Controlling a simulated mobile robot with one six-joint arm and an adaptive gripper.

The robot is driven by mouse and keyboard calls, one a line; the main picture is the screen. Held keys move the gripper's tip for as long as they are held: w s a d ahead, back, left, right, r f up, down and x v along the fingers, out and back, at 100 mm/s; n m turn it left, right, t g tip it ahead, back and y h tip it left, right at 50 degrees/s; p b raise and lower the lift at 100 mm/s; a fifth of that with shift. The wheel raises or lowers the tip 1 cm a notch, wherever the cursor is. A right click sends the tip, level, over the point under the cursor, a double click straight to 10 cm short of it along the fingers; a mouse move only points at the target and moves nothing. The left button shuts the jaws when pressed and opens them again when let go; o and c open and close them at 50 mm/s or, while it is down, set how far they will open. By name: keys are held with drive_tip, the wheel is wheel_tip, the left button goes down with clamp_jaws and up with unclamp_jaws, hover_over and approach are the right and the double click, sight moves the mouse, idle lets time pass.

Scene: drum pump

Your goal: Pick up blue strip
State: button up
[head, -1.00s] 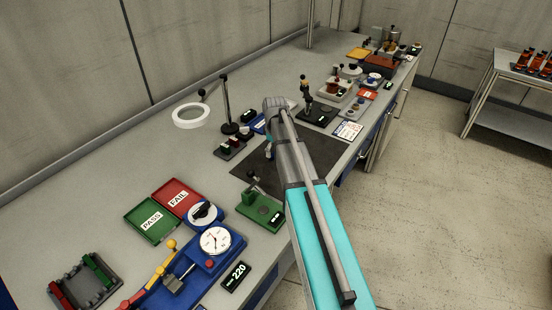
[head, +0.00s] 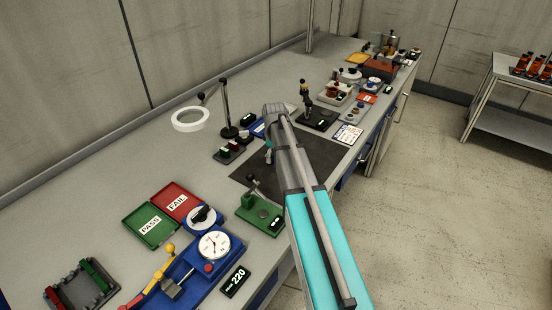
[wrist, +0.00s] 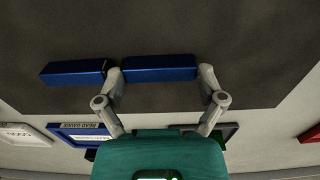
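In the wrist view two blue strips lie end to end on the dark mat (wrist: 240,40). One blue strip (wrist: 159,68) lies between the fingertips of my gripper (wrist: 162,75). The other blue strip (wrist: 74,73) is just outside the left finger, with a small gap between the strips. The fingers are wide apart, one near each end of the strip between them. Whether they touch it I cannot tell. In the head view my gripper (head: 268,154) points down over the mat (head: 245,178), mostly behind my arm, and the strips are hidden.
A green fixture (head: 260,213) stands near the mat's front left edge. A black fixture with an upright lever (head: 318,117) is beyond the mat. A ring lamp (head: 191,119) stands at the back. PASS (head: 150,225) and FAIL (head: 178,203) trays lie to the left.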

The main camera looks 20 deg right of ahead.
drive_tip(key=c, duration=0.5)
drive_tip(key=shift+o, duration=0.2)
drive_tip(key=shift+r, duration=0.2)
wheel_tip(320, 180, up, 2)
drive_tip(key=shift+p, duration=1.2)
drive_tip(key=s+d+r+p, duration=0.1)
drive_tip(key=s+r+p, duration=0.9)
drive_tip(key=s, duration=0.4)
drive_tip(key=shift+d+r+p, duration=0.3)
drive_tip(key=shift+d+r, duration=0.05)
drive_tip(key=shift+r+p, duration=1.5)
